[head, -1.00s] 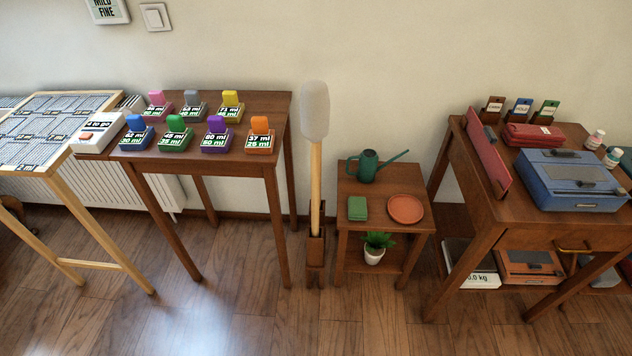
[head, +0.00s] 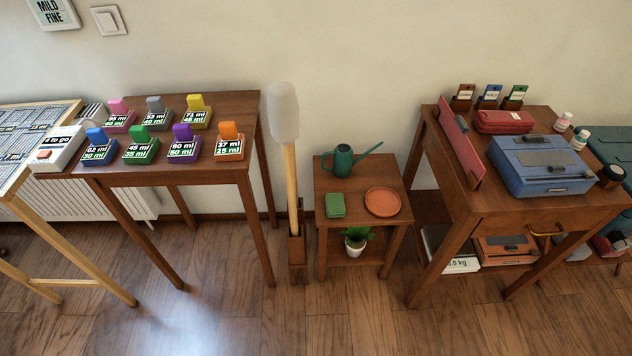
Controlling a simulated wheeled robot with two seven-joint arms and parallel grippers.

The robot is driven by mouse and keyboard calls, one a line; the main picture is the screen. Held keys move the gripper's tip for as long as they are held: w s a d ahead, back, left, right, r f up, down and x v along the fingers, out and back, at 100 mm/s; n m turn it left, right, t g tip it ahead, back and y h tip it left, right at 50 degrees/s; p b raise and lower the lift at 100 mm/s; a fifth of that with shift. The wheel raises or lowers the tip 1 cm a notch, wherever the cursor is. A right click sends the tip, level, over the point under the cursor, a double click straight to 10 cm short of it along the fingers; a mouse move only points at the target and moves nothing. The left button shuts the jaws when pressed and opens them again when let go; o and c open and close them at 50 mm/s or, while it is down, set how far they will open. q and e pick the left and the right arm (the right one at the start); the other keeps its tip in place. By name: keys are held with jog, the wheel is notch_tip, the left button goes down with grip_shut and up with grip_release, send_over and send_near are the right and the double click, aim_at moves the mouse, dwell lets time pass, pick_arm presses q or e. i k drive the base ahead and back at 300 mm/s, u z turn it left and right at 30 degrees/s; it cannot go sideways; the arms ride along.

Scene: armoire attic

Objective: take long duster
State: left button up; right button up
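The long duster (head: 283,113) has a fluffy grey-white head on a long pale wooden handle. It stands upright, head up, with the lower end of its handle in a narrow brown wooden holder (head: 297,254) on the floor. The holder stands between the table with coloured blocks and the small side table. Neither of my grippers shows in the head view.
Left of the duster is a table (head: 190,172) with coloured labelled blocks. Right of it, a small side table (head: 349,181) bears a green watering can (head: 343,161) and an orange saucer (head: 383,202). Bare floor (head: 330,315) lies in front.

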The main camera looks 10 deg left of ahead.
aim_at(283, 108)
jog(key=z, duration=0.25)
jog(key=i, duration=1.05)
jog(key=u, duration=0.6)
